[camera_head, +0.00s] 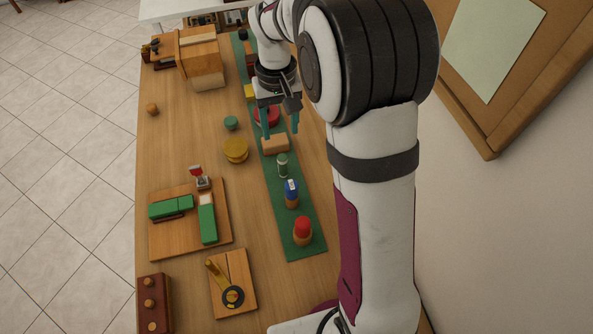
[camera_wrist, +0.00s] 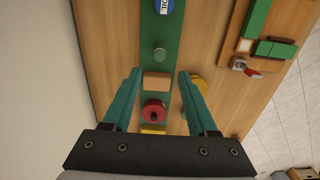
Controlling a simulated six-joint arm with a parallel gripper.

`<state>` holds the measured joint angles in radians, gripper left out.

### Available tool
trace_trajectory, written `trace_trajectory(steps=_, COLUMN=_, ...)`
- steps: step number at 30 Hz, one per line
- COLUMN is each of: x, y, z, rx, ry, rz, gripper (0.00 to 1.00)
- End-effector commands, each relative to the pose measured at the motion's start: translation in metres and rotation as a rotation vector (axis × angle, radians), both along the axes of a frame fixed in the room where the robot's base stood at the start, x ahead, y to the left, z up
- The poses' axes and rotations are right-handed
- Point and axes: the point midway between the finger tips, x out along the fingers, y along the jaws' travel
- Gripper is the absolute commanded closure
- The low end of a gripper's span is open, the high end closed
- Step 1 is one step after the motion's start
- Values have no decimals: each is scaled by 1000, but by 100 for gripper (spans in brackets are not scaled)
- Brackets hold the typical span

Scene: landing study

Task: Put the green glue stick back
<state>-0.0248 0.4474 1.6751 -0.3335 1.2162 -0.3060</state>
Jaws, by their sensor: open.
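A small green cylinder (camera_head: 282,166), which looks like the green glue stick, stands upright on the long green mat (camera_head: 273,205). It also shows in the wrist view (camera_wrist: 160,53), near the top middle. My gripper (camera_head: 280,128) is open and empty above the mat. In the wrist view its two teal fingers (camera_wrist: 160,76) are spread apart, with a wooden block (camera_wrist: 156,82) and a red round thing (camera_wrist: 154,110) seen between them. The green cylinder lies beyond the fingertips, apart from them. A short green round piece (camera_head: 231,122) sits on bare wood left of the mat.
On the mat also stand a blue-topped piece (camera_head: 291,190) and a red-topped piece (camera_head: 303,230). A yellow disc (camera_head: 235,150) lies left of the mat. A wooden board with green blocks (camera_head: 165,241) and a board with a brass lever (camera_head: 245,265) sit nearer. Bare table lies between.

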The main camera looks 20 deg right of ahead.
Motion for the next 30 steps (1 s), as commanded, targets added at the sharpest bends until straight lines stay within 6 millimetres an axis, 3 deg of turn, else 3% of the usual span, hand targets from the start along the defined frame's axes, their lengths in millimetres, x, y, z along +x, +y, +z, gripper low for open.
trace_trajectory(steps=2, x=-23, y=1, z=18, rx=12, ry=-4, rz=-40, gripper=41)
trace_trajectory(steps=5, x=-88, y=5, z=50, rx=46, ry=0, rz=-155, gripper=41)
trace_trajectory(steps=7, x=-143, y=9, z=63, rx=73, ry=8, rz=-246, gripper=41)
trace_trajectory(steps=9, x=-195, y=14, z=65, rx=100, ry=17, rz=-332, gripper=41)
trace_trajectory(steps=13, x=-260, y=21, z=54, rx=136, ry=35, rz=-444, gripper=41)
trace_trajectory(steps=17, x=-280, y=24, z=47, rx=146, ry=44, rz=-480, gripper=41)
trace_trajectory(steps=30, x=-279, y=24, z=47, rx=146, ry=44, rz=-479, gripper=41)
